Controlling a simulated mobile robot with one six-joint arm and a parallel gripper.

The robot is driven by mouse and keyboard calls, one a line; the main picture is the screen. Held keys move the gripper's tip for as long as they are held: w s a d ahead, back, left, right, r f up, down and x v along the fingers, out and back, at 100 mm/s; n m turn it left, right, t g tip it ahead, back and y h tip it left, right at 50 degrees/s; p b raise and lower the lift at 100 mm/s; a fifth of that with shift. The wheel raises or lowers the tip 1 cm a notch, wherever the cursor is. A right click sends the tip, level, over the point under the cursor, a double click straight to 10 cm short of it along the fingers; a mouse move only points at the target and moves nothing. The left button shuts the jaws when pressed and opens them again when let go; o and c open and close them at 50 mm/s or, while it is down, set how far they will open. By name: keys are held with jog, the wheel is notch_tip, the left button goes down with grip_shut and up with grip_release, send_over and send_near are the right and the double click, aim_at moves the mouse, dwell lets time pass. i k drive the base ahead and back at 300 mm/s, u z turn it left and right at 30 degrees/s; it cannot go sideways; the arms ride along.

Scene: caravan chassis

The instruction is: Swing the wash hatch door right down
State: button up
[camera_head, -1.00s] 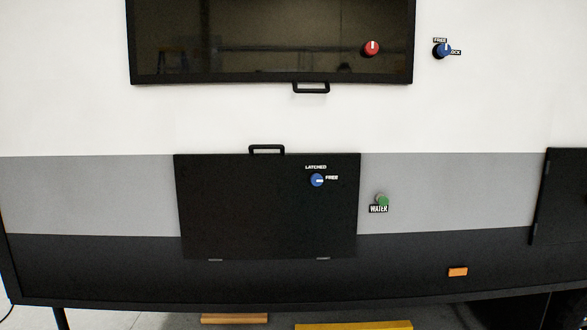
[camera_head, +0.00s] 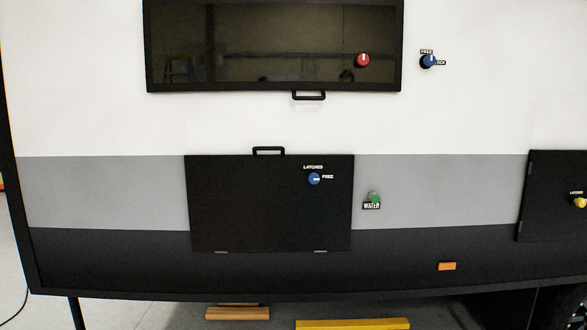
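The wash hatch door (camera_head: 255,215) is a black rectangular panel low in the caravan's side, and it stands upright and looks shut. A black handle (camera_head: 268,151) sits on its top edge, and two small hinges show along its bottom edge. A blue knob (camera_head: 314,179) near its upper right has the labels LATCHED above and FREE to its right; its white mark points toward FREE. My gripper is not in view.
A dark window (camera_head: 270,88) with a red knob (camera_head: 363,60) and a bottom handle is above. A blue FREE/LOCK knob (camera_head: 429,61), a green WATER knob (camera_head: 375,198) and another black hatch (camera_head: 550,220) are to the right. Yellow (camera_head: 350,325) and wooden (camera_head: 238,314) blocks lie on the floor below.

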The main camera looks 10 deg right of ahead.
aim_at(254, 203)
jog(key=z, duration=0.05)
jog(key=k, duration=0.35)
jog(key=u, duration=0.3)
jog(key=i, duration=0.9)
jog(key=u, duration=0.65)
